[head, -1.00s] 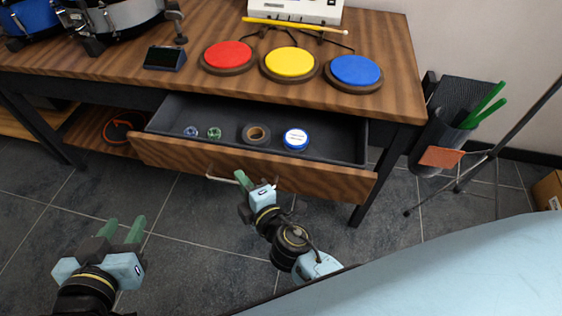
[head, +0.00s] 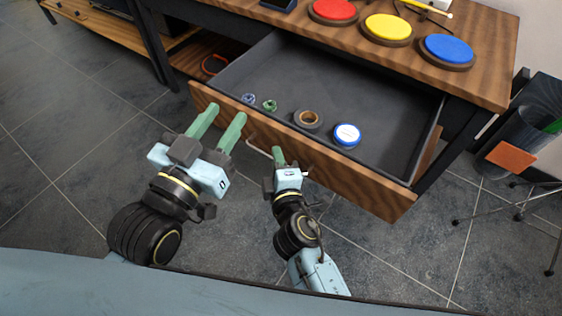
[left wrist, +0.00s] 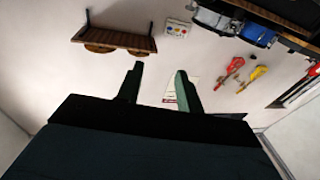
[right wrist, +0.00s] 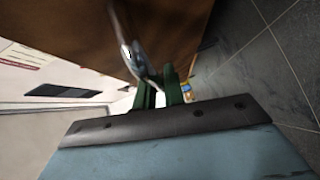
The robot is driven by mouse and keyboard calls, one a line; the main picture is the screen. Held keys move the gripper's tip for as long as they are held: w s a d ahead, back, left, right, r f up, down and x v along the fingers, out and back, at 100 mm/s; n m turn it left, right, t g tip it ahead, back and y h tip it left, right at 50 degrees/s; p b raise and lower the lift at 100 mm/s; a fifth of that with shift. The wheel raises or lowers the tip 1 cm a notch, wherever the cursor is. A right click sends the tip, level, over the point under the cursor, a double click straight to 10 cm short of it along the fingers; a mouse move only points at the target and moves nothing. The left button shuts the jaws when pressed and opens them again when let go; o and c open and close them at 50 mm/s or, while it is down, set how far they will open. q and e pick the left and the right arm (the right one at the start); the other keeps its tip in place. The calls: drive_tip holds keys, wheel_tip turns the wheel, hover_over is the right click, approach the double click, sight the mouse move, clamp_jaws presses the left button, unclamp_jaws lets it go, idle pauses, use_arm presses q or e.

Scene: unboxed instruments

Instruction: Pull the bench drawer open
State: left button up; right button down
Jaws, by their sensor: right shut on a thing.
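The bench drawer (head: 330,165) is pulled well out from under the wooden bench top, with its dark grey inside showing. Its metal bar handle (head: 262,151) is on the wooden front; it also shows in the right wrist view (right wrist: 128,45). My right gripper (head: 278,157) is shut on the handle, and its green fingers close around the bar in the right wrist view (right wrist: 160,88). My left gripper (head: 217,124) is open and empty, just in front of the left part of the drawer front.
Near the drawer's front lie two small rings, a tape roll (head: 308,119) and a blue-and-white round tin (head: 347,135). Red, yellow and blue pads (head: 447,48) sit on the bench. A stand with a holder (head: 525,135) is at the right. Floor at left is clear.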

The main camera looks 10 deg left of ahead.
drive_tip(key=c, duration=1.5)
unclamp_jaws()
drive_tip(key=shift+w, duration=0.1)
